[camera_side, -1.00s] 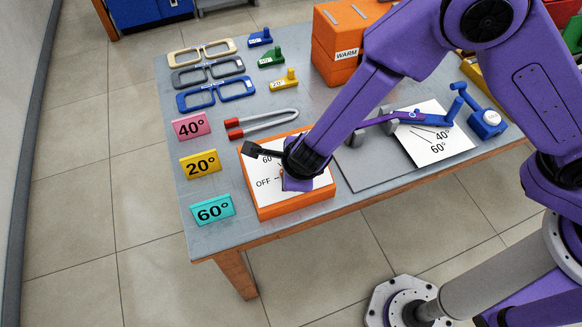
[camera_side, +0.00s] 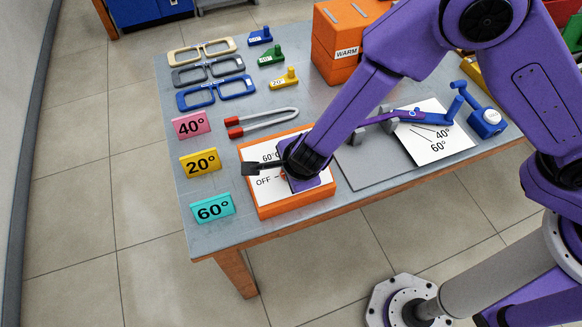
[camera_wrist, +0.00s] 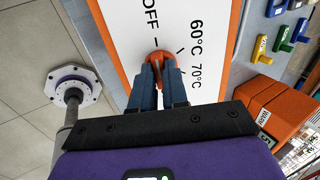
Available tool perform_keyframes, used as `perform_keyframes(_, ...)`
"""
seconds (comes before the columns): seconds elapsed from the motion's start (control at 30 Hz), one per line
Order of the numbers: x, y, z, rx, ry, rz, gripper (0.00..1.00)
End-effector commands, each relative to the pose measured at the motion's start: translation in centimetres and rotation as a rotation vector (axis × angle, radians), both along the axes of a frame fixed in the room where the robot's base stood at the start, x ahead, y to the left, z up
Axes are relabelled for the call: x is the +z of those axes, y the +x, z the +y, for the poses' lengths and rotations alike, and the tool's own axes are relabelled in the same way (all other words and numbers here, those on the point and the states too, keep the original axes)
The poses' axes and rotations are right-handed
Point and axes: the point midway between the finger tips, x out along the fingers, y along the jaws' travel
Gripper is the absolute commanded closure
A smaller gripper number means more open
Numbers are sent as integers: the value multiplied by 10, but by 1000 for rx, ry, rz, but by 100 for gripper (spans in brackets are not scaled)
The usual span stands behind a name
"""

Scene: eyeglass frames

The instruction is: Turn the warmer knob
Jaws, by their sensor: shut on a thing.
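The warmer's control panel is an orange box with a white face (camera_side: 262,194) at the front of the table, marked OFF and 60°C. In the wrist view the white face (camera_wrist: 131,29) shows OFF, 60°C and 70°C with tick lines. The red-orange knob (camera_wrist: 158,55) sits between the fingertips of my gripper (camera_wrist: 160,71), which is shut on it. The knob's exact pointing direction is partly hidden by the fingers. In the side view my gripper (camera_side: 284,174) is low over the panel and covers most of the knob.
A stacked orange box labelled WARM (camera_side: 345,54) stands at the back. Three eyeglass frames (camera_side: 214,91), a red-tipped magnet (camera_side: 262,122) and angle cards (camera_side: 200,163) lie left. A grey plate with a white angle sheet (camera_side: 430,150) and a blue fixture (camera_side: 488,121) are right.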

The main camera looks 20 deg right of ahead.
Motion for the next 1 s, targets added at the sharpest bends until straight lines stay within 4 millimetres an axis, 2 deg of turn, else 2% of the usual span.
perform_keyframes(0.17, 1, 0, 1, 1, 3, -2, 100)
perform_keyframes(0.2, 1, 0, 1, 1, 3, -2, 76)
perform_keyframes(0.27, 1, 0, 1, 1, 3, -2, 61)
perform_keyframes(0.67, 5, -2, 1, 0, 2, -1, 61)
perform_keyframes(0.87, 29, -13, 1, 0, 4, -2, 61)
perform_keyframes(1.0, 51, -24, 2, 0, 5, -3, 61)
